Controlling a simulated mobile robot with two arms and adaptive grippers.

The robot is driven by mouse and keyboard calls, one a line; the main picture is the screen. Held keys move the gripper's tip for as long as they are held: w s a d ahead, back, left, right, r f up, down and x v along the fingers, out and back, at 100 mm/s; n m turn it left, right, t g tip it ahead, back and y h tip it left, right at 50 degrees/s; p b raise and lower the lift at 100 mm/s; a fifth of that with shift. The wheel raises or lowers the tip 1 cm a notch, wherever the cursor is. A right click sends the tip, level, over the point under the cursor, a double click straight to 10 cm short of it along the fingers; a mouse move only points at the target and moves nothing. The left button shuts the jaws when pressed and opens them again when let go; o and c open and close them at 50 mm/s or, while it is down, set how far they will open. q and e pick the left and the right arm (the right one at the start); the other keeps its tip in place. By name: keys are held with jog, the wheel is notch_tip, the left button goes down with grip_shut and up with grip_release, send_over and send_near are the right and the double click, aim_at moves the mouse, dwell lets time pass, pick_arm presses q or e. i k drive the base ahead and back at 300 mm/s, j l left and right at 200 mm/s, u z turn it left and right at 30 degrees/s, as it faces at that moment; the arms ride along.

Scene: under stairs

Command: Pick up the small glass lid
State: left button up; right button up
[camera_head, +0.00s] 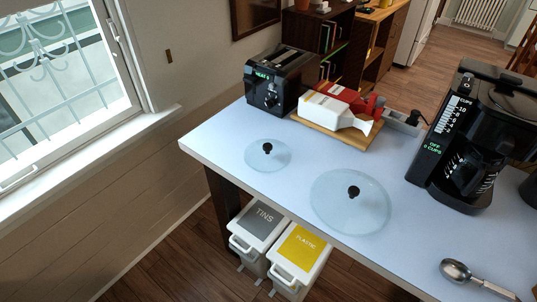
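The small glass lid (267,156) lies flat on the white tabletop, near its left front edge. It is a clear round disc with a black knob in its middle. A larger glass lid (349,202) of the same look lies to its right and closer to the front edge. A clear gap of tabletop separates the two lids. Neither of my grippers shows in the head view.
A black toaster (281,79) stands behind the small lid. A wooden board (350,136) holds a white carton and red items. A coffee maker (474,135) and a metal scoop (458,271) are at the right. Bins (300,253) stand below the table's front edge.

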aim_at(266, 156)
jog(key=u, duration=4.2)
jog(key=z, duration=4.35)
jog(key=i+j+z, duration=0.15)
jog(key=j, duration=0.25)
jog(key=i+j+z, duration=0.15)
jog(key=j, duration=0.3)
jog(key=i+j+z, duration=0.1)
jog(key=j, duration=0.35)
jog(key=i+j+z, duration=0.15)
jog(key=j, duration=0.3)
